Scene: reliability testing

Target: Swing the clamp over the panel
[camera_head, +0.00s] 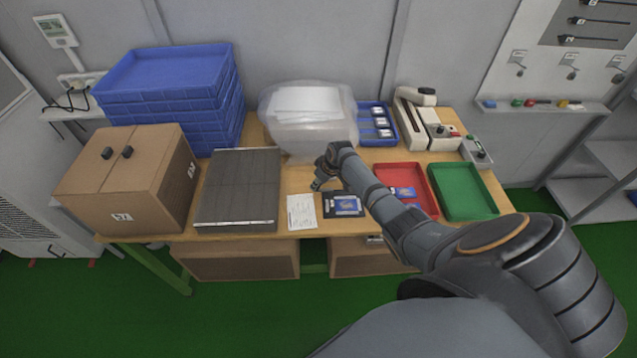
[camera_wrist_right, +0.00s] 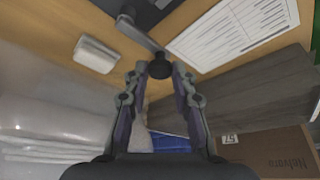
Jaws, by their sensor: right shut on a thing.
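The panel (camera_head: 346,204) is a small blue board seated on a dark fixture (camera_head: 328,208) near the front edge of the table. The clamp (camera_wrist_right: 138,35) is a grey metal arm with a round black knob (camera_wrist_right: 159,68) at its end. In the right wrist view the arm runs from a dark pivot at the top down to the knob. My right gripper (camera_head: 321,178) is left of and behind the panel. It is shut on the knob, which sits between its fingertips in the wrist view (camera_wrist_right: 160,72). The panel is not clearly visible in the wrist view. My left gripper is out of view.
A clear plastic bin (camera_head: 309,135) stands behind the gripper. Red (camera_head: 428,203) and green (camera_head: 465,193) trays are to the right. A cardboard box (camera_head: 130,190) and blue crates (camera_head: 170,95) fill the left.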

